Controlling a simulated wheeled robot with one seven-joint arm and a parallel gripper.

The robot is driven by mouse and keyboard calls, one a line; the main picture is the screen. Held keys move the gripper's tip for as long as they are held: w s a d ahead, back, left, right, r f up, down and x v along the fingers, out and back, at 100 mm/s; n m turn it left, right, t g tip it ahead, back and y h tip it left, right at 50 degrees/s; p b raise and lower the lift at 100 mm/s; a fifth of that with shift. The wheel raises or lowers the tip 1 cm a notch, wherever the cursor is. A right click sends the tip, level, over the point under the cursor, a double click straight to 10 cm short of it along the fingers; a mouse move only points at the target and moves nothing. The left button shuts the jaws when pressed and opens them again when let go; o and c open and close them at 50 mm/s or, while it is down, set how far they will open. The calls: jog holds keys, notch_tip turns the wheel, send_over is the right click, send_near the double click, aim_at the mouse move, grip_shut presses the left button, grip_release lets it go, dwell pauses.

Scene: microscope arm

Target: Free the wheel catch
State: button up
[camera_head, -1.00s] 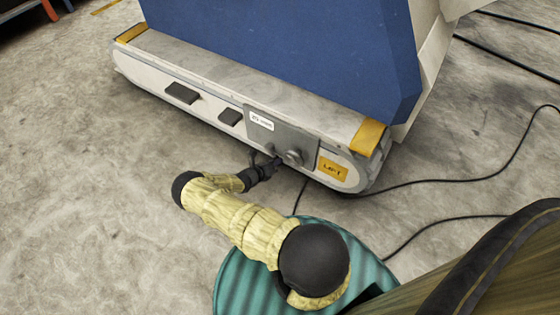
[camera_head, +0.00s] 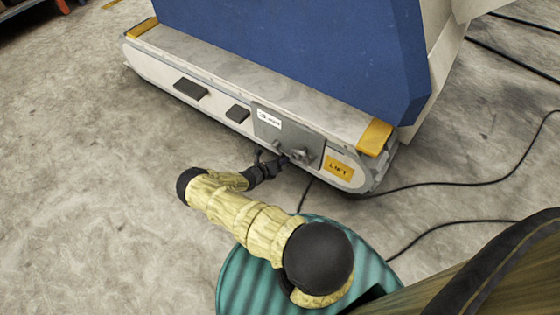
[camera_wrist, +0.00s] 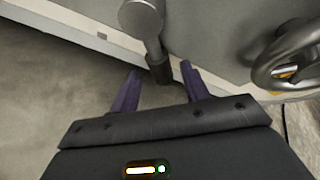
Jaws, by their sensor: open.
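The wheel catch looks to be a grey lever (camera_wrist: 150,35) with a round pivot and a dark tip, hanging from the machine's side panel in the wrist view. My gripper (camera_wrist: 160,69) is open, its two purple fingers on either side of the lever's dark tip in the picture. I cannot tell whether either finger touches it. In the head view my gripper (camera_head: 281,161) is at the lower edge of the grey plate (camera_head: 275,130) and partly hides the fittings there.
A thick metal ring (camera_wrist: 287,55) sits close on the right in the wrist view. An orange "LIFT" label (camera_head: 339,168) is right of the plate. The blue machine body (camera_head: 300,50) rises above.

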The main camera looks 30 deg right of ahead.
jog(key=p+v, duration=0.6)
jog(key=v, duration=1)
jog(key=shift+s+a, duration=0.2)
jog(key=shift+a+r, duration=0.1)
